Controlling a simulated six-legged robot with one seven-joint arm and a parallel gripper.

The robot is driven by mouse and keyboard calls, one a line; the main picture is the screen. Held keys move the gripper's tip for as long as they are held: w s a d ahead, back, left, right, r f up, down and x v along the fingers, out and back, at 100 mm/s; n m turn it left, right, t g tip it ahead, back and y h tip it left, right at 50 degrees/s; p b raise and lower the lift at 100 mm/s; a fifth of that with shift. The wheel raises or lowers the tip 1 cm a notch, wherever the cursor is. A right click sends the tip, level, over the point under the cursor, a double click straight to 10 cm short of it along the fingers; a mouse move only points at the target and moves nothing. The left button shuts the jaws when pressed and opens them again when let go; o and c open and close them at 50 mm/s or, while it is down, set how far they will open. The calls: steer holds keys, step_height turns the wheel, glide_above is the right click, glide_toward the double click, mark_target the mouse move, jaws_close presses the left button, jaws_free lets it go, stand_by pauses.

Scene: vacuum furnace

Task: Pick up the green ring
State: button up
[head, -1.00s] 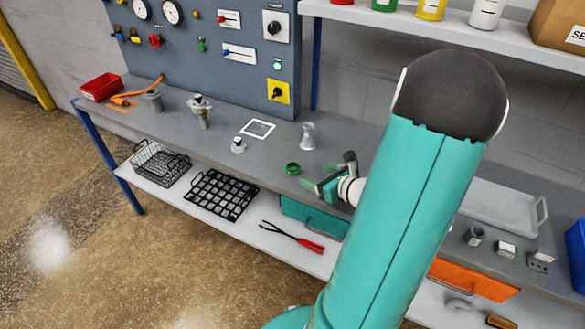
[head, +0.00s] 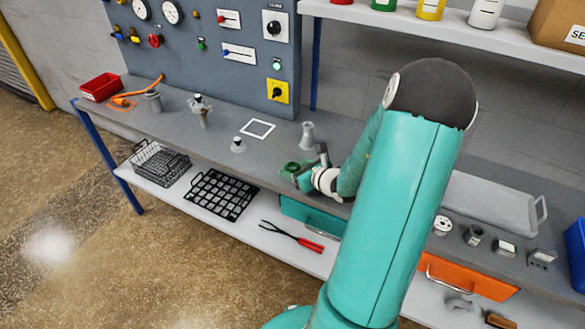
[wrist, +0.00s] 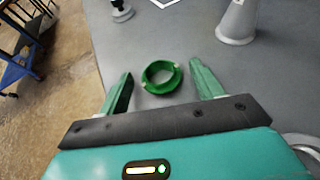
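The green ring (wrist: 148,84) lies flat on the grey bench top, between and slightly beyond the fingertips in the wrist view. In the head view the ring (head: 290,169) shows just left of my gripper. My gripper (wrist: 161,84) is open, with one green finger to the left of the ring and one to the right. Both fingers look apart from the ring, and nothing is held. In the head view my gripper (head: 307,172) is low over the bench near its front edge.
A grey funnel-shaped piece (wrist: 238,22) stands beyond the right finger. A small knobbed piece (wrist: 121,10) and a white square outline (head: 257,129) are farther back. The bench's front edge lies left of the ring in the wrist view. A lower shelf holds a black grid tray (head: 221,194).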

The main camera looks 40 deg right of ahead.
steer(key=c, duration=0.8)
